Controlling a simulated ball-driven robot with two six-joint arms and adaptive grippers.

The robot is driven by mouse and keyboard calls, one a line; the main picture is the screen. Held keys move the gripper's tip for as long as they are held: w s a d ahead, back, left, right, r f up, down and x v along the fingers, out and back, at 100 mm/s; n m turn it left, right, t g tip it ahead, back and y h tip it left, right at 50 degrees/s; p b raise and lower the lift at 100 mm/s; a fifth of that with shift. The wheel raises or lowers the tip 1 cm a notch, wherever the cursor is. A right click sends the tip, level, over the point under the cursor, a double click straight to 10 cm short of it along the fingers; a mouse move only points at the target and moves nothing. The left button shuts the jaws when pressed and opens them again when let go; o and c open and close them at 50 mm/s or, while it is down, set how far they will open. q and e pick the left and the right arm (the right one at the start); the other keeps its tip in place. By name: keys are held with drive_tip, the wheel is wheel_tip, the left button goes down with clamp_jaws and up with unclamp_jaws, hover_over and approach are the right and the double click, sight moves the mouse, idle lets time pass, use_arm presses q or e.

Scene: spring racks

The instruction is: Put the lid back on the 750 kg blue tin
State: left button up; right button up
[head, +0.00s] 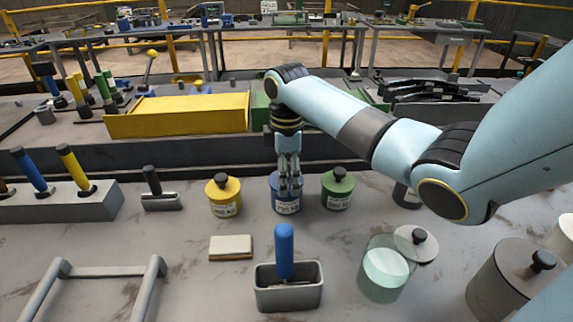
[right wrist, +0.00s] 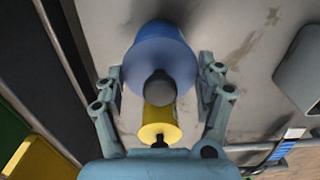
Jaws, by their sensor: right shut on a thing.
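The blue tin (head: 287,208) with its white label stands upright in the middle of the near bench; I cannot read the weight. My right gripper (head: 289,190) reaches down onto its top. In the right wrist view the blue round lid with its dark knob (right wrist: 160,86) lies between the two fingers (right wrist: 160,72), which are shut on its sides. The lid and tin overlap there, and the fingers cover the tin's top in the head view, so I cannot tell whether the lid is seated. My left gripper does not show.
A lidded yellow tin (head: 224,198) stands to the left and a lidded green tin (head: 338,190) close on the right. In front are a grey box with a blue handle (head: 287,290), a pale block (head: 231,247), and a glass jar (head: 386,270) beside a grey lid (head: 416,243).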

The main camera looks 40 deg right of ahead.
drive_tip(key=shift+f+p, duration=0.15)
drive_tip(key=shift+p, duration=0.95)
idle(1.7)
idle(0.4)
drive_tip(key=o, duration=1.2)
drive_tip(key=shift+o, duration=0.2)
wheel_tip(320, 180, up, 5)
drive_tip(key=p, duration=0.5)
drive_tip(key=shift+f, duration=0.15)
drive_tip(key=shift+r+p, duration=1.15)
drive_tip(key=shift+c, duration=0.4)
